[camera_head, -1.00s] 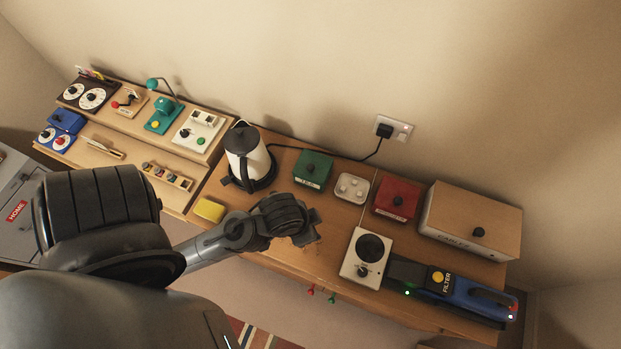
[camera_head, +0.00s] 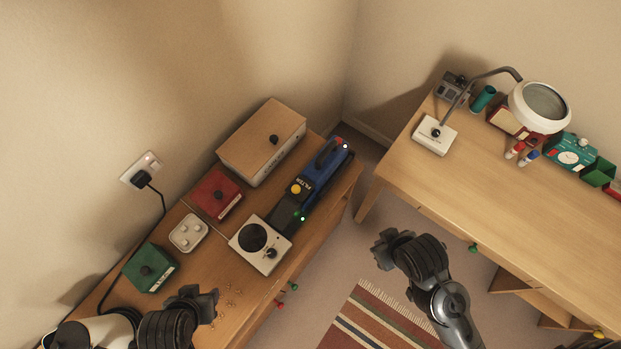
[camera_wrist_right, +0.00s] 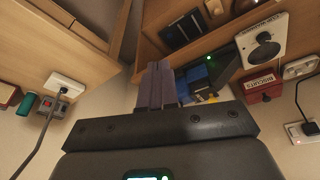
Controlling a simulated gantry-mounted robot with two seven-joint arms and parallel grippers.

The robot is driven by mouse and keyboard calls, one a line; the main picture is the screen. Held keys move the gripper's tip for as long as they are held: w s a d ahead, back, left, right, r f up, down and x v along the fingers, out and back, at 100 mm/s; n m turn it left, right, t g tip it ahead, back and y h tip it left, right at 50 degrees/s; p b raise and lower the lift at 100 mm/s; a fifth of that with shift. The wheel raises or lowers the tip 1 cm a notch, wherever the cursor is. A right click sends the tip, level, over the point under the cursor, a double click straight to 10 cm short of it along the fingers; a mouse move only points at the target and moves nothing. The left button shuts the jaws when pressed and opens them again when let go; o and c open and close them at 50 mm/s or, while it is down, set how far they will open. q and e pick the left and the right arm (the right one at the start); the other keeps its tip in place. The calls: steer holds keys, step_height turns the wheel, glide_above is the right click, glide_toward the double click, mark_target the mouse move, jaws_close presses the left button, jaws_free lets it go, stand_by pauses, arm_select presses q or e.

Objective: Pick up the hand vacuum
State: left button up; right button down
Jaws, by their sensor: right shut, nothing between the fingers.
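The hand vacuum (camera_head: 318,178) lies on the wooden bureau top near its right end. It has a blue body and handle, a yellow button beside a FILTER label, a dark nozzle and a small green light. In the right wrist view the vacuum (camera_wrist_right: 194,76) is partly hidden behind my fingers. My right gripper (camera_head: 381,247) is shut and empty, over the floor to the right of the bureau and apart from the vacuum. Its fingers also show in the wrist view (camera_wrist_right: 159,84). My left gripper (camera_head: 208,303) is over the bureau's near part; its jaw opening is unclear.
A white hotplate (camera_head: 272,254) sits beside the nozzle, and a wooden box (camera_head: 246,152) stands behind the vacuum. A red box (camera_head: 226,205) and green box (camera_head: 160,277) are farther left. A desk (camera_head: 430,178) with a magnifier lamp (camera_head: 540,105) stands right, across a gap.

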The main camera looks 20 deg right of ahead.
steer(key=c, duration=1.8)
jaws_free()
steer(key=o, duration=0.9)
steer(key=shift+o, duration=0.2)
